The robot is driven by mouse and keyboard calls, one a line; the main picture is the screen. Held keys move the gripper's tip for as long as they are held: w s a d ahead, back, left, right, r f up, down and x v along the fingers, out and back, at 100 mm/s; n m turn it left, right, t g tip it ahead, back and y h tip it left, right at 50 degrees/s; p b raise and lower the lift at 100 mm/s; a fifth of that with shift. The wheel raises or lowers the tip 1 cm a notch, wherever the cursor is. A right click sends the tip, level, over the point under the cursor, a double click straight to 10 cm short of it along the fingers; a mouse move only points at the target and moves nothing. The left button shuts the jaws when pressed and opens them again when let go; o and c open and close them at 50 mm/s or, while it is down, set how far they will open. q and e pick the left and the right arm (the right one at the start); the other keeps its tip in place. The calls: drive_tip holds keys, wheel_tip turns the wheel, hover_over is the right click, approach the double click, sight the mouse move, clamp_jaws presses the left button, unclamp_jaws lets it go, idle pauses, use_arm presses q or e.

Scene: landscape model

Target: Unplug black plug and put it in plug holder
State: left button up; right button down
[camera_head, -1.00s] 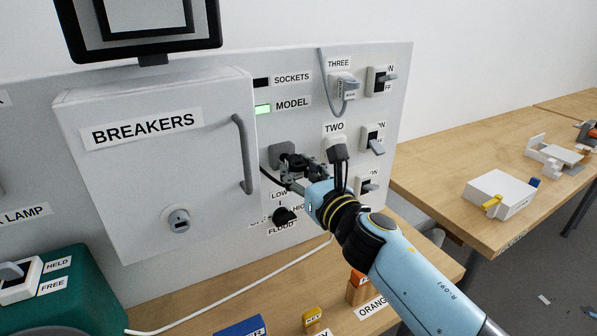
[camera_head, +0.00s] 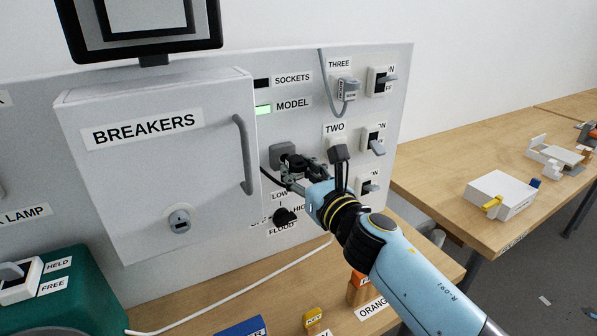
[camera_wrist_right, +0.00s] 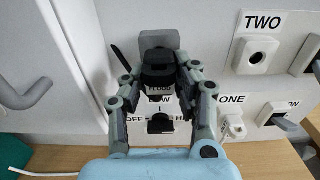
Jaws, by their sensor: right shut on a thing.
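The black plug (camera_wrist_right: 158,75) is between the fingers of my right gripper (camera_wrist_right: 160,85), which is shut on it. In the head view my right gripper (camera_head: 305,168) is at the panel, left of the TWO label. The plug is in front of a dark grey block (camera_head: 283,151) on the panel, which also shows in the wrist view (camera_wrist_right: 158,39). I cannot tell whether the plug is seated in that block or apart from it. A black cable (camera_head: 270,177) runs to the left. Socket TWO (camera_wrist_right: 255,53) is white and empty. My left gripper is out of view.
A breaker door with a grey handle (camera_head: 243,155) stands close left of the gripper. A black dial (camera_head: 284,216) is below it. Socket THREE holds a grey plug (camera_head: 347,89). Switches (camera_head: 372,142) line the right side. A white cable (camera_head: 240,287) crosses the table.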

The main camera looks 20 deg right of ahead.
drive_tip(key=shift+w, duration=0.15)
drive_tip(key=shift+w, duration=0.35)
drive_tip(key=shift+w+a, duration=0.1)
drive_tip(key=shift+w, duration=0.85)
drive_tip(key=c, duration=0.9)
unclamp_jaws()
drive_tip(key=shift+c, duration=0.2)
drive_tip(key=shift+s, duration=0.15)
drive_tip(key=shift+s+f, duration=0.1)
drive_tip(key=shift+s, duration=0.25)
drive_tip(key=s, duration=1.1)
drive_tip(key=shift+d, duration=0.45)
